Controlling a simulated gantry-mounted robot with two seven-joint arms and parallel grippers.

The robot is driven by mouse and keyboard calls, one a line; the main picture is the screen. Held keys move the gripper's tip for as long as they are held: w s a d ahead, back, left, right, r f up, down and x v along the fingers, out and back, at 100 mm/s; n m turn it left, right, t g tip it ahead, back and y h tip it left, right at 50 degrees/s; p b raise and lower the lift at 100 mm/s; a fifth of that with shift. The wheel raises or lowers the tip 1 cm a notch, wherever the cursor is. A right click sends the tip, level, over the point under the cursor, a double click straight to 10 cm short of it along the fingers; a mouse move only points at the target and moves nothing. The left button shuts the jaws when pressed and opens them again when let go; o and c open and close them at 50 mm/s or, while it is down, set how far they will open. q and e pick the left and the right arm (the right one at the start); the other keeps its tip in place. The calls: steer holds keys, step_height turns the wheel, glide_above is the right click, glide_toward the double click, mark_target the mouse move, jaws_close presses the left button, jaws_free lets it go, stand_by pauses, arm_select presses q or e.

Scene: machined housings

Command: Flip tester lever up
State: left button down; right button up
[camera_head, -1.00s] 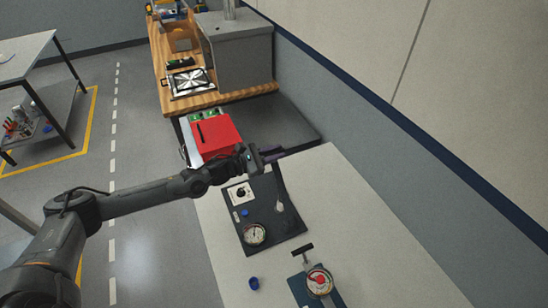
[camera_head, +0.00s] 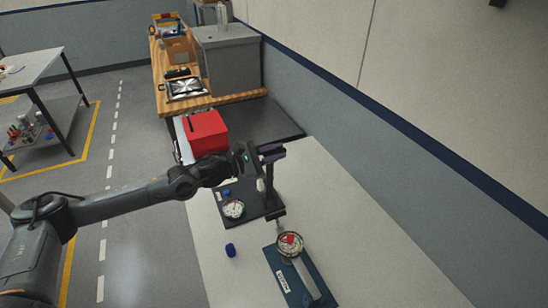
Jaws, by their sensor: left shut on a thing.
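A dark tester panel (camera_head: 222,203) lies on the pale table, with a round white gauge (camera_head: 233,209) and a small pale lever knob (camera_head: 260,185). My left gripper (camera_head: 271,152) is above the panel's far right part. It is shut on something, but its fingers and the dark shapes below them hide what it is. A second device with a blue base (camera_head: 283,278) stands nearer me on the right. It has a red-and-white gauge (camera_head: 290,243) and a dark T-shaped handle (camera_head: 277,214). My right gripper is not in view.
A small blue part (camera_head: 230,250) lies on the pale table (camera_head: 340,220), which is clear to the right. A red box (camera_head: 206,131) stands beyond my left gripper. A wooden bench (camera_head: 232,98) is farther back, and a grey wall runs along the right.

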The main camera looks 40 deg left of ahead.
arm_select(q)
steer(key=shift+s+d+f, duration=0.25)
steer(key=shift+d+f, duration=0.25)
steer(key=shift+f, duration=0.25)
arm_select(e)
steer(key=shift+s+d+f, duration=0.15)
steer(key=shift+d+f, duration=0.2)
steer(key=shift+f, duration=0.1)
arm_select(q)
steer(key=c, duration=1.2)
jaws_free()
steer(key=shift+o, duration=0.9)
steer(key=shift+d+r, duration=0.1)
steer(key=shift+r, duration=0.1)
steer(key=shift+m, duration=0.3)
steer(key=shift+r, duration=0.1)
